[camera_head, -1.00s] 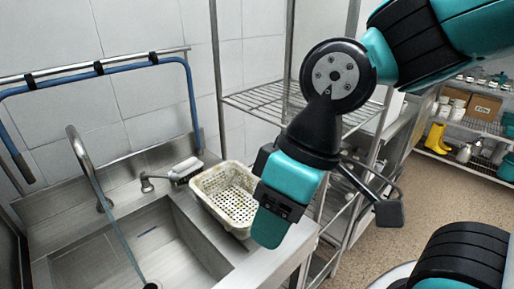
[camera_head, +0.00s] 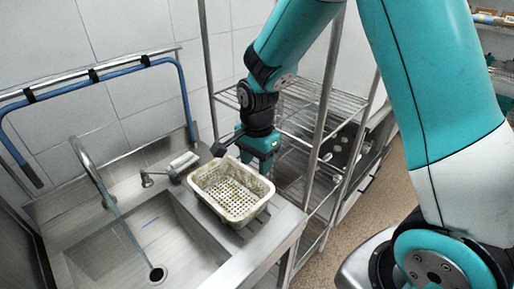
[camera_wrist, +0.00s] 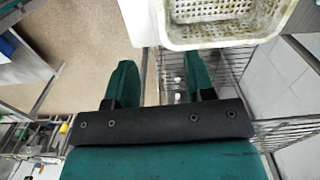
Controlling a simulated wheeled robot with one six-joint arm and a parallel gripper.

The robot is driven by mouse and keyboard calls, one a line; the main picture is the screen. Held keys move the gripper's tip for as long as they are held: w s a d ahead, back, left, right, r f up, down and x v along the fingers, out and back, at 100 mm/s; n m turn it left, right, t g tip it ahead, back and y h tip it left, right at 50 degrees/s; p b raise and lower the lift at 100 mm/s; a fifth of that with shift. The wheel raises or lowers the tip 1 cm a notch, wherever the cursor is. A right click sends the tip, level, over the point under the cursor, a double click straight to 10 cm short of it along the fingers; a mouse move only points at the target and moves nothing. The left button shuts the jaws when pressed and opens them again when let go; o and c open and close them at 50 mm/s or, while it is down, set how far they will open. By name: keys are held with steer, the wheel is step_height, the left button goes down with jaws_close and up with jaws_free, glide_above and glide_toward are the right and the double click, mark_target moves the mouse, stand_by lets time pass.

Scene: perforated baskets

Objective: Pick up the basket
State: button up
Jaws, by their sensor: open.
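The basket (camera_head: 232,196) is a cream, perforated, grimy tray with a raised rim. It sits upright on the steel counter at the right of the sink in the head view. My gripper (camera_head: 260,147) is at the basket's far right side, partly hidden behind its rim. In the wrist view my gripper (camera_wrist: 158,72) has its two green fingers spread apart with nothing between them. The basket (camera_wrist: 212,42) fills the top of that view, just beyond the fingertips, and its rim appears close to them. I cannot tell whether they touch it.
The sink basin (camera_head: 140,245) with its faucet (camera_head: 88,165) lies left of the basket. A small brush-like item (camera_head: 183,163) lies behind the basket. A wire shelf rack (camera_head: 305,95) stands close on the right. Beyond it is open floor (camera_head: 345,215).

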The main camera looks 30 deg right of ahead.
mark_target(257, 205)
steer(key=shift+w+d+f+m, duration=0.2)
steer(key=shift+d+f+m, duration=0.05)
steer(key=shift+f+m, duration=0.05)
step_height(257, 205, down, 17)
steer(key=p, duration=0.4)
steer(key=shift+f, duration=0.2)
jaws_close()
stand_by(0.3)
